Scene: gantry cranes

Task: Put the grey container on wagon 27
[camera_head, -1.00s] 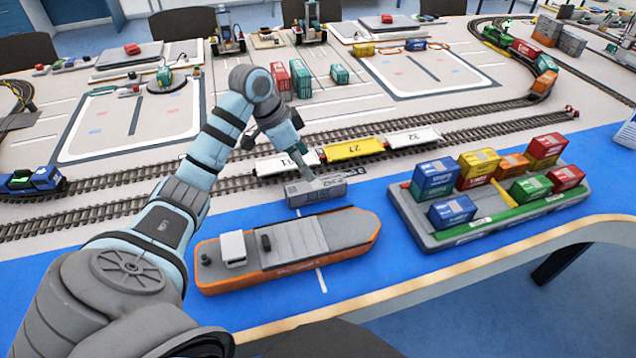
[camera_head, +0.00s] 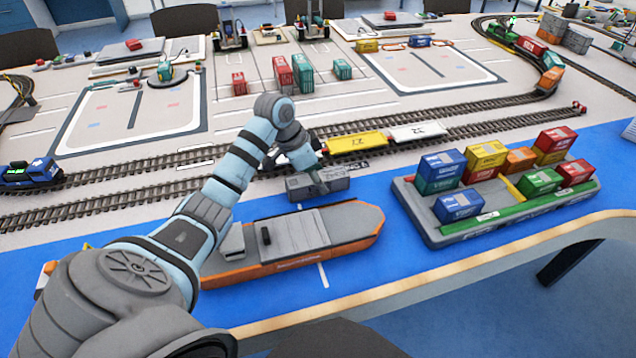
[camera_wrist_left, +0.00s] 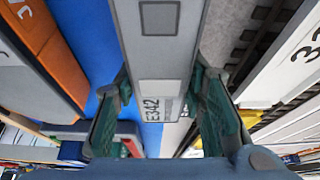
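The grey container (camera_head: 336,184), marked E342 on its top (camera_wrist_left: 158,100), lies on the blue strip between the rails and the orange ship. Wagon 27 (camera_head: 357,143) is yellow, stands on the near track behind the container and looks empty. My left gripper (camera_head: 320,182) is down at the container. In the wrist view its two teal fingers (camera_wrist_left: 160,85) are on either side of the container, with a narrow gap showing beside at least the left finger. I see no lift off the strip. My right gripper is not in view.
The orange ship (camera_head: 310,243) lies in front of the container. A grey barge (camera_head: 432,229) with several coloured containers is to the right. Red and green containers (camera_head: 303,73) stand behind the tracks.

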